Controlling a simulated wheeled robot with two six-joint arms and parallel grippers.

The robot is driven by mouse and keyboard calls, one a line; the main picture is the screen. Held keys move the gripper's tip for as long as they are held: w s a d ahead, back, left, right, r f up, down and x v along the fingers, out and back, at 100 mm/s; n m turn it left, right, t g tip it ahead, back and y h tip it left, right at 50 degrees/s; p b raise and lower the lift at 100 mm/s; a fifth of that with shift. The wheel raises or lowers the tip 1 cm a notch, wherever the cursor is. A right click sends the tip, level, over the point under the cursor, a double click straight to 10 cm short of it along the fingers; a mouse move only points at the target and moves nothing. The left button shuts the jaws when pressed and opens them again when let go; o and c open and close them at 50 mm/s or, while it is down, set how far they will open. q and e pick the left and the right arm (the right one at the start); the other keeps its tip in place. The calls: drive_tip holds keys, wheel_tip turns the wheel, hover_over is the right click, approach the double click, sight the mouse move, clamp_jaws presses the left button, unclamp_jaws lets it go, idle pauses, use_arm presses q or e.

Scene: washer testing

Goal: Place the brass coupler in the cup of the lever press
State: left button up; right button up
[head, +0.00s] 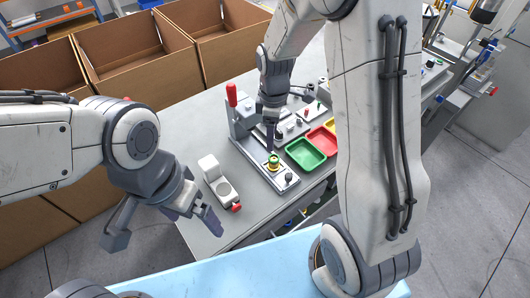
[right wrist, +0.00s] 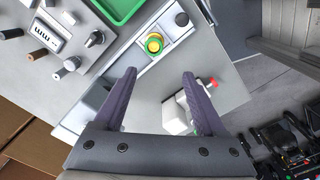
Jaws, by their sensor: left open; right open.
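A small gold-yellow round piece with green on it, which looks like the brass coupler (head: 273,163), sits on the base plate of the lever press (head: 232,97), where the cup is. The press has a red-tipped lever. The piece also shows in the right wrist view (right wrist: 154,43), apart from my fingers; the cup itself cannot be told from it clearly. My right gripper (head: 270,143) is open and empty just above and behind it; its spread fingers show in the wrist view (right wrist: 159,73). My left gripper (head: 163,228) is open and empty at the table's left front, away from the press.
A white device with a red knob (head: 215,178) stands left of the press. A green tray (head: 305,155) and a red tray (head: 322,138) lie to its right. A black knob (right wrist: 181,19) is on the base plate's end. Cardboard boxes (head: 135,50) stand behind the table.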

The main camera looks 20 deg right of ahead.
drive_tip(key=s+a+r+m, duration=0.2)
drive_tip(key=s+a+r, duration=0.5)
drive_tip(key=s+a, duration=0.35)
drive_tip(key=s+a+r+m+y, duration=0.1)
drive_tip(key=s+a+r+m, duration=0.1)
drive_tip(key=s, duration=1)
drive_tip(key=shift+s+a+r+m, duration=0.2)
drive_tip(key=shift+r+m, duration=0.25)
drive_tip(key=shift+m, duration=0.25)
